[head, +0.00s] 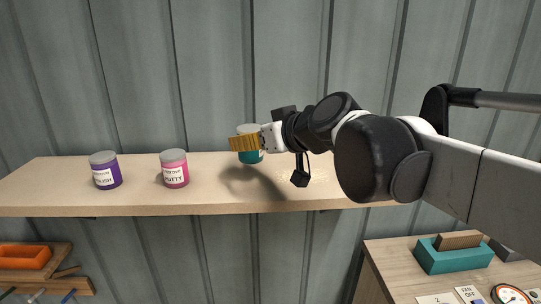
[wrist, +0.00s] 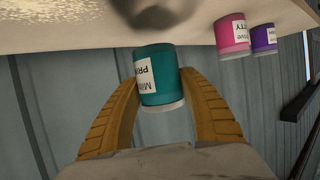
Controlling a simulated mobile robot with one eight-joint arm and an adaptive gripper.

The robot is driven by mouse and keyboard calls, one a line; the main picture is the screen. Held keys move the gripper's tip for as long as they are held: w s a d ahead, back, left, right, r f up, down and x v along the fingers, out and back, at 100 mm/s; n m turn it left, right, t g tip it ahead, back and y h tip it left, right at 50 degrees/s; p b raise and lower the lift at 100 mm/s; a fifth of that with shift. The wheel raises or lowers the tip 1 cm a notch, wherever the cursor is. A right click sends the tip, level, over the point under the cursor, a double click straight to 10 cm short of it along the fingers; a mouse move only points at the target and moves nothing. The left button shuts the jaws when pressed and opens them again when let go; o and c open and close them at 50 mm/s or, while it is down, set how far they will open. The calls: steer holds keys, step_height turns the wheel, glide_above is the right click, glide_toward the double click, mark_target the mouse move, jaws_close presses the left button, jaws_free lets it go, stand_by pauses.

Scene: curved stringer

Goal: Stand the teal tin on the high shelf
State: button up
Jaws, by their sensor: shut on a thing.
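The teal tin (head: 252,158) with a grey lid is over the high shelf (head: 110,204), right of the other two tins. My gripper (head: 234,144) has its yellow fingers shut on it, coming from the right. In the wrist view the tin (wrist: 158,82) sits between both fingers (wrist: 161,76), its white label partly showing. The tin looks upright in the head view. Its shadow lies on the board apart from its base, so it seems held above the shelf; the exact gap is hard to tell.
A purple tin (head: 106,172) and a pink putty tin (head: 175,171) stand on the shelf's left half. Corrugated wall (head: 180,70) rises behind. Below are an orange bin (head: 25,257) at left and a cabinet with a teal box (head: 450,259) at right. Shelf space right of the pink tin looks clear.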

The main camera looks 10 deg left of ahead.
mark_target(252, 162)
steer(key=shift+s+a+f, duration=0.4)
steer(key=shift+a+f, duration=0.1)
steer(key=shift+f+p, duration=0.6)
steer(key=shift+f, duration=1.4)
steer(key=shift+f, duration=0.15)
steer(key=o, duration=1.3)
steer(key=shift+c, duration=0.2)
